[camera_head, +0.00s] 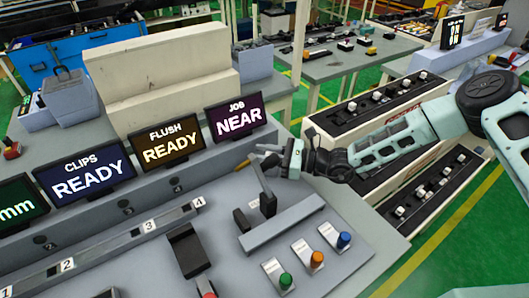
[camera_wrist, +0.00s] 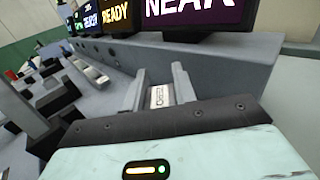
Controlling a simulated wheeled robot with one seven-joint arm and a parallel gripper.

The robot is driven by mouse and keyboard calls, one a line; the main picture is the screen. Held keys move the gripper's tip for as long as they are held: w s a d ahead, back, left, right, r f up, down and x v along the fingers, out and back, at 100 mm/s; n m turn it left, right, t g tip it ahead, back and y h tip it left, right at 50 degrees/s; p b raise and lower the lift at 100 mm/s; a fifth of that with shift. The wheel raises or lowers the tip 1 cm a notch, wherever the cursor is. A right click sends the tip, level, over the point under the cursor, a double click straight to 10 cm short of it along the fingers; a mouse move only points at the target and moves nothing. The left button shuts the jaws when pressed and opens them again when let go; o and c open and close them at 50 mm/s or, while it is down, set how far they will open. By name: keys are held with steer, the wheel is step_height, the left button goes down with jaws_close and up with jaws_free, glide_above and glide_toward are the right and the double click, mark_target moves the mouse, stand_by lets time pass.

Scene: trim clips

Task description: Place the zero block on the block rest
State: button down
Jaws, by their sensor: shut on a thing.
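My gripper (camera_head: 264,157) reaches in from the right in the head view, above the grey bench below the JOB NEAR screen. In the wrist view its two fingers (camera_wrist: 158,90) are closed on a small pale block with dark lettering, which I take to be the zero block (camera_wrist: 158,97). The lettering is too small to read surely. The block is hardly visible in the head view.
Several screens (camera_head: 172,143) line the back of the bench. A dark block (camera_head: 187,250) and a numbered rail (camera_head: 130,236) are to the left. Green, orange and blue buttons (camera_head: 317,257) stand at the front. Dark racks (camera_head: 385,100) are at the right.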

steer(key=shift+f, duration=0.1)
steer(key=c, duration=1.5)
jaws_free()
steer(key=shift+f, duration=0.1)
steer(key=shift+c, duration=0.2)
steer(key=o, duration=0.4)
